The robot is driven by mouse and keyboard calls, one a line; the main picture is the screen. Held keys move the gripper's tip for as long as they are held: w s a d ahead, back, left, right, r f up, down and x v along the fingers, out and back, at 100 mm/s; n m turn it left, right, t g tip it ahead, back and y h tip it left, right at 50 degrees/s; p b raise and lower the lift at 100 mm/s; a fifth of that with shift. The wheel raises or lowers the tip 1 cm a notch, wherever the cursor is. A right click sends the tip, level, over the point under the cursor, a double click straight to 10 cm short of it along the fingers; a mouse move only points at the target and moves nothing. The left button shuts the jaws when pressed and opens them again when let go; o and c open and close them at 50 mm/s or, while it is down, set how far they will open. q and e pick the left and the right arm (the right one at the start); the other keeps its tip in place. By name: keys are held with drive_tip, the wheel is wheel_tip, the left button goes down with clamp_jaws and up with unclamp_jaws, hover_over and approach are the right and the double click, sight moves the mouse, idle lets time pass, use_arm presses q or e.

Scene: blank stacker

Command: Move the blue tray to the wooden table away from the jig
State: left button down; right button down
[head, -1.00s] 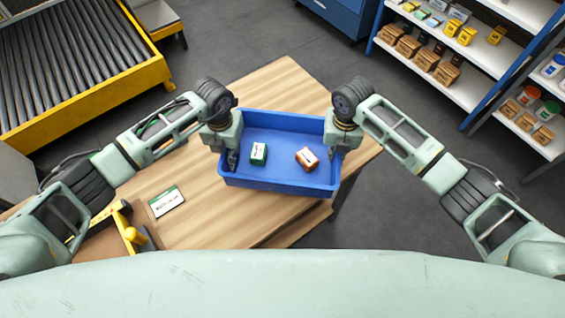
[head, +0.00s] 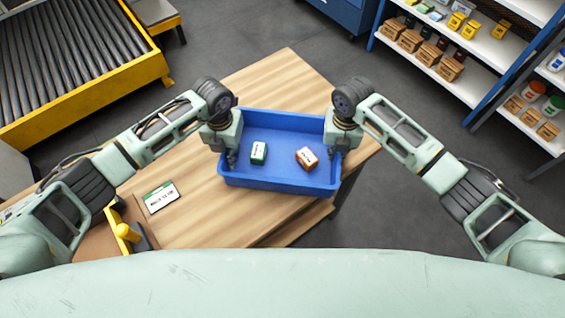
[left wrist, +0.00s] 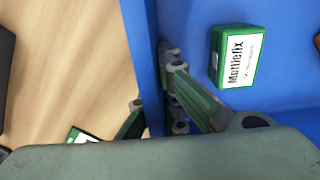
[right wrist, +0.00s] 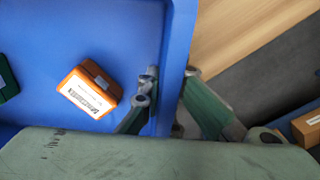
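The blue tray (head: 282,178) is over the wooden table (head: 255,90), its front right corner reaching past the table's edge. I cannot tell whether it touches the tabletop. A green-and-white box (head: 259,153) and an orange-and-white box (head: 306,157) lie inside. My left gripper (head: 232,158) is closed across the tray's left wall, one finger inside and one outside in the left wrist view (left wrist: 152,105). My right gripper (head: 335,158) grips the right wall likewise, as the right wrist view (right wrist: 172,100) shows. A yellow-and-black fixture (head: 125,230), possibly the jig, is partly visible at lower left.
A green-and-white card (head: 160,197) lies on the table left of the tray. Bare tabletop shows behind and left of the tray. A yellow-framed roller conveyor (head: 75,60) stands at back left, stocked shelves (head: 480,50) at back right. Grey floor lies between.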

use_arm(q)
drive_tip(key=shift+f+b, duration=0.45)
drive_tip(key=shift+f, duration=0.15)
use_arm(e)
drive_tip(key=shift+f, duration=0.6)
use_arm(q)
drive_tip(key=c, duration=2.4)
unclamp_jaws()
drive_tip(key=shift+s+r, duration=0.1)
drive_tip(key=shift+r, duration=0.05)
use_arm(e)
drive_tip(key=c, duration=2.4)
unclamp_jaws()
drive_tip(key=shift+s+r, duration=0.1)
use_arm(q)
drive_tip(key=o, duration=0.4)
use_arm(e)
drive_tip(key=o, duration=0.4)
use_arm(q)
wheel_tip(320, 180, up, 12)
drive_tip(key=shift+f, duration=0.15)
use_arm(e)
drive_tip(key=shift+r, duration=0.2)
wheel_tip(320, 180, up, 12)
drive_tip(key=shift+f, duration=0.2)
